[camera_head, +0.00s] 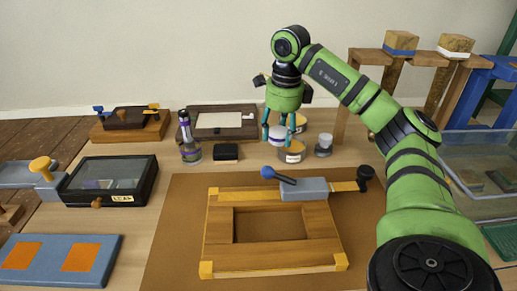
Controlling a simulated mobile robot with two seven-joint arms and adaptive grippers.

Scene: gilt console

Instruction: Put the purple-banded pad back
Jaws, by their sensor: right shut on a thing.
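My right gripper (280,138) points down over the back of the table, its fingers closed around a small pale pad (277,133). The pad looks whitish with a bluish-purple tint; the fingers partly cover it, so its band is hard to make out. It is just above or behind the rim of a round tin with a label (291,155); I cannot tell whether they touch. My left gripper is not in view.
Another tin (301,123) stands behind, and a grey pot with a whitish top (323,146) to the right. A wooden frame (225,255) with a grey clamp (304,189) lies in front.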

